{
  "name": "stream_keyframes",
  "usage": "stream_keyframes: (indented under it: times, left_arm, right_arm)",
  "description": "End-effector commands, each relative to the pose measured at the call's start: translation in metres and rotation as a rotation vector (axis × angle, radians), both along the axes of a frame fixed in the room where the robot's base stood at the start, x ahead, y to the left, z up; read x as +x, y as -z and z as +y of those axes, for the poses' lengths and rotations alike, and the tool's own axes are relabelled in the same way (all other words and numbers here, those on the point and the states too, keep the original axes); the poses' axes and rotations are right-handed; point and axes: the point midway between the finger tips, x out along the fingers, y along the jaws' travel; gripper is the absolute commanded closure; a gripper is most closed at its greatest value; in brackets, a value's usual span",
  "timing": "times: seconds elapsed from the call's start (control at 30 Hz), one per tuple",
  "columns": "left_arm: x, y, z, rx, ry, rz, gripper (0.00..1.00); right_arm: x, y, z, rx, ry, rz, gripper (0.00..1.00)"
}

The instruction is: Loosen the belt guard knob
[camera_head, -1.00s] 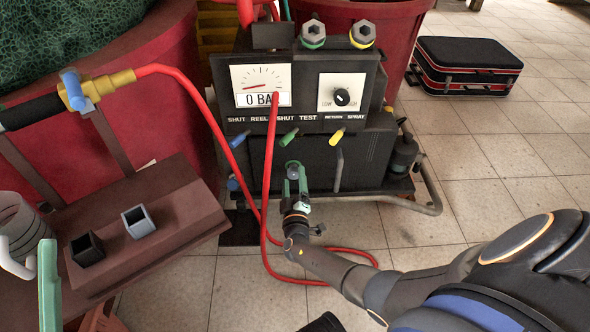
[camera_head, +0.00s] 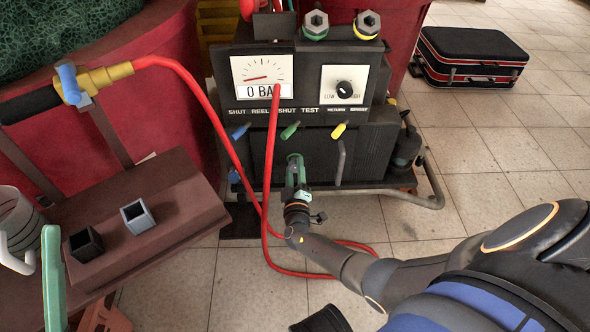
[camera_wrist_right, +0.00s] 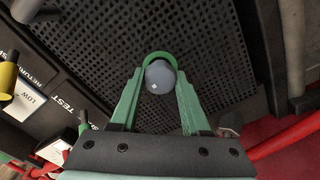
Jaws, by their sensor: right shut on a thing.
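The belt guard knob (camera_wrist_right: 160,77) is a small grey round knob with a pale dot. It sits in front of the black perforated guard panel (camera_wrist_right: 105,45). My right gripper (camera_head: 294,165) reaches up to the lower front of the black machine (camera_head: 375,158), and in the right wrist view its green fingers (camera_wrist_right: 160,85) are shut around the knob.
A red hose (camera_head: 266,190) hangs close to the left of my right gripper and loops on the floor behind my forearm.

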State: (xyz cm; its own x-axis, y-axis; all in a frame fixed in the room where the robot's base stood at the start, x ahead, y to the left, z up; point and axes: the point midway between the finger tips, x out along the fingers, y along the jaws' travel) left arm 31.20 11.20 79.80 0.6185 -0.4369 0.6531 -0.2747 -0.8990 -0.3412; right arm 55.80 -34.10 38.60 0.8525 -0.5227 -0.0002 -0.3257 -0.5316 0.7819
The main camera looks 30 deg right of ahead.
Motion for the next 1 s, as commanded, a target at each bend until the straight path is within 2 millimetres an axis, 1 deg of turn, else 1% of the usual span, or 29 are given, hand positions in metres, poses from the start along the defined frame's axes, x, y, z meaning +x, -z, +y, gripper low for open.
stream_keyframes:
  times: [0.03, 0.2, 0.27, 0.67, 0.87, 1.0]
  left_arm:
    - [0.0001, 0.0000, 0.0001, 0.000, 0.000, 0.000, 0.50]
    - [0.0001, 0.0000, 0.0001, 0.000, 0.000, 0.000, 0.50]
    - [0.0001, 0.0000, 0.0001, 0.000, 0.000, 0.000, 0.50]
    - [0.0001, 0.0002, 0.0001, 0.000, 0.000, 0.000, 0.50]
    - [0.0001, 0.0002, 0.0001, 0.000, 0.000, 0.001, 0.50]
    - [0.0001, 0.0002, 0.0001, 0.000, 0.000, 0.001, 0.50]
  right_arm:
    - [-0.0001, 0.0001, 0.0000, 0.000, 0.000, 0.000, 0.76]
    - [-0.0002, 0.0001, -0.0001, 0.000, 0.000, 0.000, 0.95]
    - [-0.0001, 0.0001, -0.0001, 0.000, 0.000, 0.000, 1.00]
    - [0.0000, 0.0001, -0.0002, -0.039, 0.000, 0.024, 1.00]
    - [0.0002, 0.0002, -0.0002, -0.139, -0.001, 0.085, 1.00]
    - [0.0001, 0.0002, -0.0006, -0.241, -0.001, 0.147, 1.00]
